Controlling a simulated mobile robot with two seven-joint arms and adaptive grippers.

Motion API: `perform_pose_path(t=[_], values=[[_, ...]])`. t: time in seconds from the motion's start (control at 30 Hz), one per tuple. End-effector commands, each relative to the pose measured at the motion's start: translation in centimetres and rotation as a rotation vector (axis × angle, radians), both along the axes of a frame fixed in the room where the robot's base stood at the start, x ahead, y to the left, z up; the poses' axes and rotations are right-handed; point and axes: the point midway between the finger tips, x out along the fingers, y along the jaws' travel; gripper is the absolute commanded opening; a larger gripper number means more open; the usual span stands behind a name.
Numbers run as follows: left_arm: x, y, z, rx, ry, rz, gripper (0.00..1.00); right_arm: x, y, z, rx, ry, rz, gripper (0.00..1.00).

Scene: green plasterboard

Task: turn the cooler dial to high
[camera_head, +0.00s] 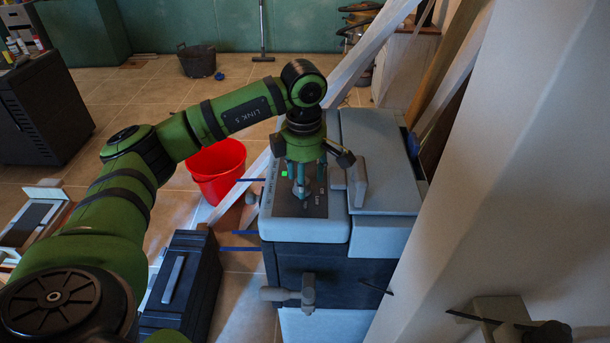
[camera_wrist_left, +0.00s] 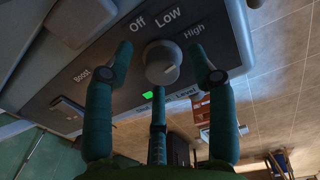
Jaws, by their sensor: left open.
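The cooler (camera_head: 305,228) is a pale box with a dark lower body and a dark control panel on its top. In the left wrist view, the round grey dial (camera_wrist_left: 162,62) sits on the panel (camera_wrist_left: 110,85), near the labels Off, Low and High. I cannot clearly tell which label it points to. My left gripper (camera_head: 304,188) is above the panel, pointing down. In the left wrist view, its green fingers (camera_wrist_left: 163,68) are open and spread around the dial, with no clear contact. In the head view, the gripper mostly hides the dial. My right gripper is not in view.
A green light (camera_head: 284,173) is lit on the panel. A red bucket (camera_head: 217,168) stands left of the cooler, and a dark toolbox (camera_head: 182,285) is at the lower left. Leaning boards (camera_head: 365,55) and a pale wall (camera_head: 500,190) are close on the right.

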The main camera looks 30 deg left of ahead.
Motion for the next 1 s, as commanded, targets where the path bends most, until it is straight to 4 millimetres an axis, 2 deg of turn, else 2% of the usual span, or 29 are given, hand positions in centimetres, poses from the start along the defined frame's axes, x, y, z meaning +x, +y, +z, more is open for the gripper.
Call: perform_pose_path(t=[0.17, 0.53, 0.73, 1.0], values=[[0.0, -0.1, 2.0, -0.001, -0.004, 0.0, 0.57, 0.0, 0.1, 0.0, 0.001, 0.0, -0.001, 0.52], [-0.1, -0.4, 10.1, -0.002, -0.008, -0.002, 0.57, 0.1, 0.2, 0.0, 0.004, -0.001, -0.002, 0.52], [-0.2, -0.4, 11.6, 0.0, -0.004, -0.002, 0.57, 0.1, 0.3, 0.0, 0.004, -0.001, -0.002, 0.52], [-0.2, -0.4, 12.0, -0.001, -0.002, -0.002, 0.57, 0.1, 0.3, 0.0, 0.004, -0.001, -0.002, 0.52]])
